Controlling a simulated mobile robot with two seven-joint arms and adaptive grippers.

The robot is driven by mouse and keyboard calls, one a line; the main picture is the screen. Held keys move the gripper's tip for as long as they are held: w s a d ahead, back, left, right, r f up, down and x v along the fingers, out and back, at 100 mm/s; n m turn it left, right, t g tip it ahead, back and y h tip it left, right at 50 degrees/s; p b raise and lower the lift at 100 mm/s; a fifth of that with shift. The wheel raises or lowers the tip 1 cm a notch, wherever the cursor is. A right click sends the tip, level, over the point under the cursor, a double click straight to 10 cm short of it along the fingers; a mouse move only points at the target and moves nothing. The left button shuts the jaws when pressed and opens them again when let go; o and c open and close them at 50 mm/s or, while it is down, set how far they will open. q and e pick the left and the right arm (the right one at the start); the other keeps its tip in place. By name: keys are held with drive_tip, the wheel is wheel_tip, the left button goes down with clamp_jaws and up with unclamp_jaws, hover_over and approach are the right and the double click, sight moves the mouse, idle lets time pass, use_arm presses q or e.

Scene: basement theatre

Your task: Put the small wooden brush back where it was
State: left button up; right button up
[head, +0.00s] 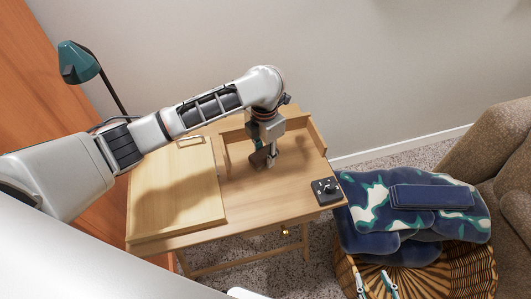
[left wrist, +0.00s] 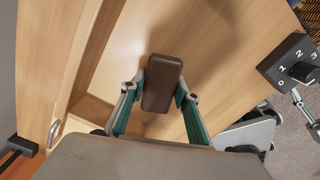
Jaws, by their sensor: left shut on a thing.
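The small wooden brush (left wrist: 162,83) shows in the left wrist view as a dark brown rounded block. It is between the two fingers of my left gripper (left wrist: 161,88), which is shut on it. In the head view my left gripper (head: 264,154) points down over the back part of the wooden desk (head: 262,200), and the brush (head: 259,158) shows small at its fingertips. I cannot tell whether the brush touches the desk top. My right gripper (head: 374,279) is low in the head view, in front of the basket, with its fingers apart and nothing between them.
A raised wooden panel (head: 165,205) covers the desk's left side. A low wooden ledge runs along the back. A black dial box (head: 326,190) sits at the right corner. A wicker basket (head: 455,268) with blue cloth (head: 365,235) stands to the right. A teal lamp (head: 78,62) stands behind.

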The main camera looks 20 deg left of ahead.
use_arm(q)
drive_tip(key=shift+r, duration=0.15)
use_arm(e)
drive_tip(key=shift+w+r, duration=0.2)
drive_tip(key=shift+r, duration=0.15)
use_arm(q)
drive_tip(key=shift+f, duration=0.3)
use_arm(e)
drive_tip(key=shift+f, duration=0.1)
use_arm(q)
drive_tip(key=o, duration=1)
drive_tip(key=shift+o, duration=0.2)
drive_tip(key=shift+r, duration=0.1)
